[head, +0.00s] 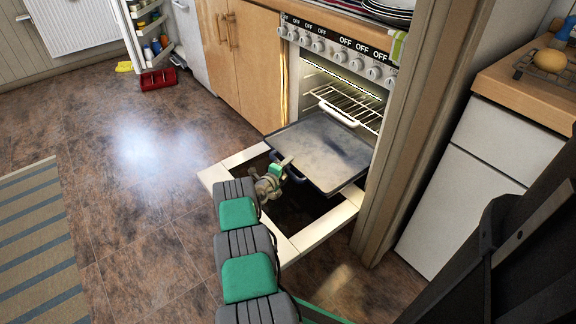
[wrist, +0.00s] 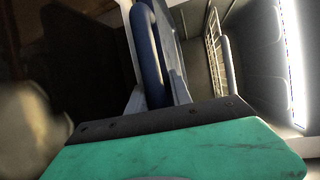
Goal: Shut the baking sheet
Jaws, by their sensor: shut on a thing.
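The baking sheet (head: 320,148) is a grey, flat tray sticking out of the open oven (head: 335,85), above the lowered oven door. A dark blue handle (head: 296,177) is at its near left edge; the handle fills the middle of the wrist view (wrist: 150,45). My gripper (head: 286,165) is at this handle. In the wrist view its two fingers (wrist: 156,98) sit on either side of the blue bar, shut on it. The sheet's far end inside the oven is hidden in the head view.
The oven door (head: 228,168) lies open with a pale frame. A wire rack (head: 350,103) sits in the oven above the sheet. A wooden post (head: 405,130) stands close on the right. A red crate (head: 157,79) lies on the floor near the open fridge.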

